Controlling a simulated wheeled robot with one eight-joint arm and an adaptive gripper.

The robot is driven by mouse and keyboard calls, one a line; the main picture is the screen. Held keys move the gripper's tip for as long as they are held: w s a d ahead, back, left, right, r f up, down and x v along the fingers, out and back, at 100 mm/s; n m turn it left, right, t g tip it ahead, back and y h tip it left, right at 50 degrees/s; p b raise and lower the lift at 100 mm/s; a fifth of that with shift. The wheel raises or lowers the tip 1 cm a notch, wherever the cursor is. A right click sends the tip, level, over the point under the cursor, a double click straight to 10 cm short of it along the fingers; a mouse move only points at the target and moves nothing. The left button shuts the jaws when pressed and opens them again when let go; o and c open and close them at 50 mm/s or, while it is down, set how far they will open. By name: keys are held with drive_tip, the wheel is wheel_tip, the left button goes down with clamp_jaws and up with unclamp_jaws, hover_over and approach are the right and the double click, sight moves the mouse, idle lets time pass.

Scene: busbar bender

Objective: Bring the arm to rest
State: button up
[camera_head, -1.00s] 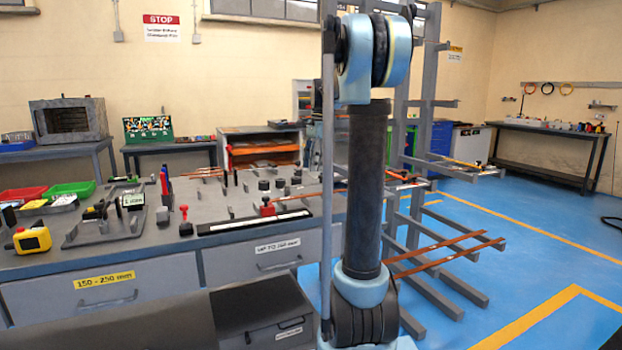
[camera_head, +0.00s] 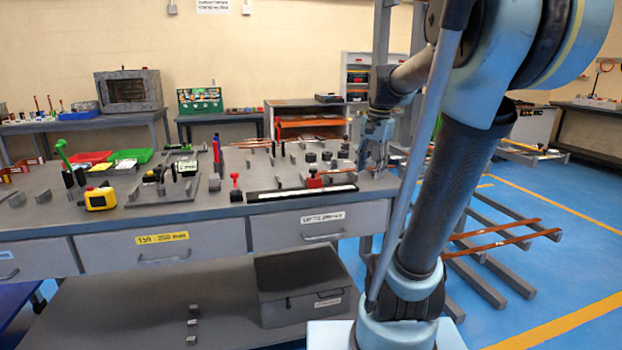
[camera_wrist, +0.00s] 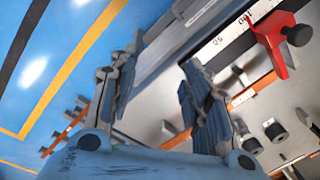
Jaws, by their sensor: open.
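My gripper (camera_head: 376,158) shows in the head view over the right end of the grey workbench (camera_head: 225,222), pointing down behind my arm's near link. In the wrist view my gripper (camera_wrist: 160,78) has its two fingers spread apart with nothing between them. A red stop block (camera_head: 314,181) sits at the white scale strip (camera_head: 285,195) on the bench; the red block (camera_wrist: 275,42) also shows in the wrist view, right of the fingers. Whether any finger touches the bench cannot be told.
A yellow device (camera_head: 100,198), a red tray (camera_head: 92,157) and a green tray (camera_head: 130,155) stand on the bench's left part. A rack with copper bars (camera_head: 500,243) stands at the right. Blue floor (camera_head: 590,250) is clear beyond it.

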drive_tip(key=s+f+n+t+h, duration=0.1)
drive_tip(key=s+f+n, duration=0.7)
drive_tip(key=s+f, duration=1)
drive_tip(key=shift+s+d+f+n, duration=0.3)
drive_tip(key=shift+s+d+f, duration=0.1)
drive_tip(key=shift+f, duration=0.25)
drive_tip(key=shift+w+f, duration=0.2)
drive_tip(key=shift+w, duration=0.2)
